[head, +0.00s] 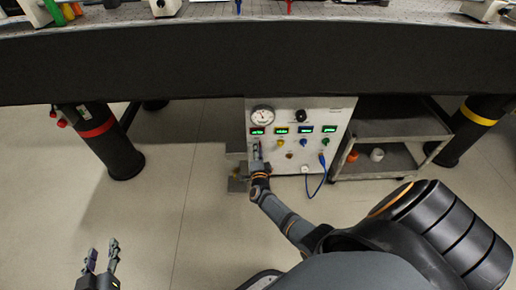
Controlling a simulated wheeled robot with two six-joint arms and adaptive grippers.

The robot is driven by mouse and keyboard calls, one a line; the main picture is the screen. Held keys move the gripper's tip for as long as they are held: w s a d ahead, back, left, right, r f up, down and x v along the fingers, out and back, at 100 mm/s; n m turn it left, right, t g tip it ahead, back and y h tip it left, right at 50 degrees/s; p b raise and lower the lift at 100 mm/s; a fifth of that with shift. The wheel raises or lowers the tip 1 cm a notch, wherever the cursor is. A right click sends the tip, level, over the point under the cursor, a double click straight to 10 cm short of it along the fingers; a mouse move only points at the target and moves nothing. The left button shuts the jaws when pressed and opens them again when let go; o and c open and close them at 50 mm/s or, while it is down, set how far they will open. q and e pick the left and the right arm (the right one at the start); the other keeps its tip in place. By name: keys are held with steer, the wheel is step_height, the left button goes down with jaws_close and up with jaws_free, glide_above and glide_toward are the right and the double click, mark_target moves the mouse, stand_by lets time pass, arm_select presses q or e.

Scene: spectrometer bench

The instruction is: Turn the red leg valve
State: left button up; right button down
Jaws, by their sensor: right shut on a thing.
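A red valve (62,122) sticks out at the side of the black table leg with the red band (97,130), at the left. A second small red part is just above it. My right gripper (257,153) is at the left side of the white control panel (335,115), below the leftmost green display. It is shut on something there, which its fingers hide. It is well to the right of the red-banded leg. My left gripper (102,250) is open and empty above the floor at the lower left, apart from the leg.
The panel carries a dial gauge (262,115) and yellow, blue and green knobs. A blue cable (323,180) hangs at its front. A grey cart (385,130) stands to its right. The dark bench edge (200,60) spans the top.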

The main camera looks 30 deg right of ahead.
arm_select(q)
steer(key=shift+s+f+g, duration=0.3)
steer(key=shift+s+f, duration=0.15)
steer(key=shift+f, duration=0.35)
arm_select(e)
steer(key=c, duration=1)
jaws_free()
steer(key=shift+c, duration=0.2)
steer(key=shift+s, duration=0.1)
steer(key=v, duration=1.2)
